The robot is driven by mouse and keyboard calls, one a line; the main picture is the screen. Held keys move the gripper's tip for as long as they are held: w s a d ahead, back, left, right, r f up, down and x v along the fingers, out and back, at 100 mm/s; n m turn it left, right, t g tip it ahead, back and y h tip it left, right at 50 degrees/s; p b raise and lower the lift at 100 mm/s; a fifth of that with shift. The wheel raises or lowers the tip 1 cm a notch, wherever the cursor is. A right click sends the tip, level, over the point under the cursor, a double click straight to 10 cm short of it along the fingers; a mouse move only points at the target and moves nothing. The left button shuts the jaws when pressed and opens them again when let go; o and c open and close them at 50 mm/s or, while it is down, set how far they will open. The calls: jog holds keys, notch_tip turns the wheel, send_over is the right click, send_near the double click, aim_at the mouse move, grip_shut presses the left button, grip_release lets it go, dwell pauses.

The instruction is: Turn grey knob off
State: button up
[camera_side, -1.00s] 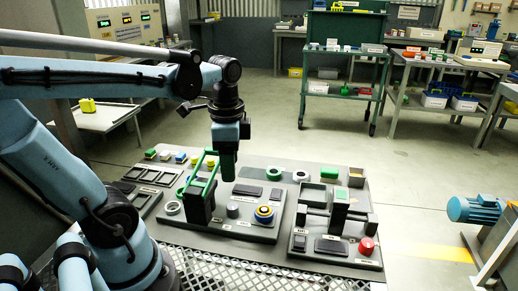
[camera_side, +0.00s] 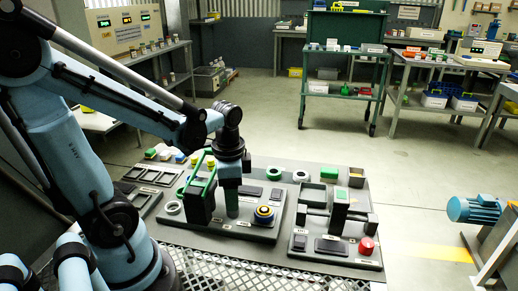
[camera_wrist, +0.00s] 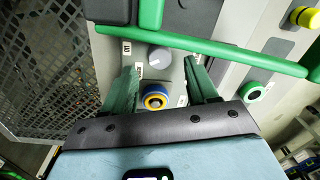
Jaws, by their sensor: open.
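The grey knob (camera_wrist: 160,57) shows in the wrist view as a round grey cap with a small light mark, on the grey panel (camera_side: 250,236). My gripper (camera_side: 232,213) points down over the knob's place in the side view and hides the knob there. In the wrist view my gripper (camera_wrist: 163,74) is open, with its green fingers apart on the left and right. The knob lies between and slightly beyond the fingers in that picture. No contact with it shows.
A blue-and-yellow round knob (camera_side: 264,215) sits close by on the right; it also shows in the wrist view (camera_wrist: 155,98). A green bar (camera_wrist: 205,47) on a black block (camera_side: 200,206) stands close on the left. A red knob (camera_side: 366,246) is farther right.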

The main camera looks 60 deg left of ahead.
jog(key=shift+f, duration=1.8)
jog(key=shift+c, duration=0.3)
jog(key=c, duration=1)
jog(key=shift+m, duration=0.3)
jog(key=shift+a+m, duration=0.1)
jog(key=shift+m, duration=2.5)
